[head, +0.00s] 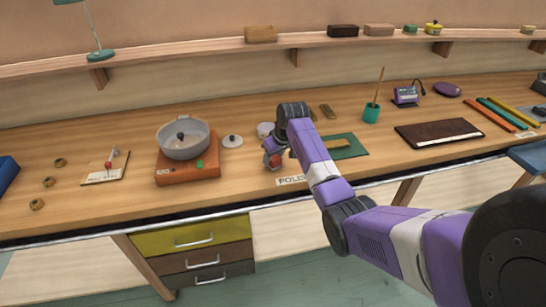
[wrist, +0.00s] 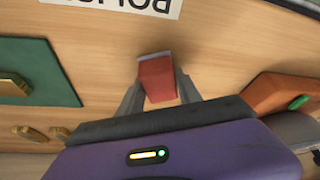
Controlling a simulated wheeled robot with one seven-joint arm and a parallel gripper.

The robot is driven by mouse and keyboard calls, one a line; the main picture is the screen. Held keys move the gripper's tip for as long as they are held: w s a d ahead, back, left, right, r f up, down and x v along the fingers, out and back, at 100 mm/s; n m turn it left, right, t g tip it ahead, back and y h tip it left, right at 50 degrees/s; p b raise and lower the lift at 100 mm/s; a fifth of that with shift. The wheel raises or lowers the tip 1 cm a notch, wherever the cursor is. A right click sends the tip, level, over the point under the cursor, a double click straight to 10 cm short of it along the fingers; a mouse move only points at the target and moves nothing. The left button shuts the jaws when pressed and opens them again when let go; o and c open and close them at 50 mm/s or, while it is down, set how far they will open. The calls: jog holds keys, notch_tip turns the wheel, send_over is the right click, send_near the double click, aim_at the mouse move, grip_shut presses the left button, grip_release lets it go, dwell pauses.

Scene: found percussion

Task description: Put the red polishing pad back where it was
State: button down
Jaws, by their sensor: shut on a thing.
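The red polishing pad (wrist: 157,78) is a small red block, and in the wrist view it sits between the fingers of my gripper (wrist: 158,95). My gripper is shut on it. In the head view my gripper (head: 273,158) is low over the bench near the front edge, with a bit of red showing at its tip. A white label beginning "POLIS" (head: 291,181) lies just in front of it, and it also shows at the top of the wrist view (wrist: 120,5). I cannot tell whether the pad touches the bench.
An orange hot plate (head: 187,171) with a grey pot (head: 184,143) stands to the left, a lid (head: 232,141) beside it. A green mat (head: 353,150) with a brass-coloured bar (head: 335,143) lies to the right. A brown board (head: 438,132) lies farther right.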

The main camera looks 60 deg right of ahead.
jog(key=shift+f, duration=0.2)
jog(key=c, duration=0.8)
grip_release()
jog(key=b+v, duration=0.1)
jog(key=v, duration=1.1)
jog(key=shift+r, duration=0.2)
jog(key=shift+w, duration=0.1)
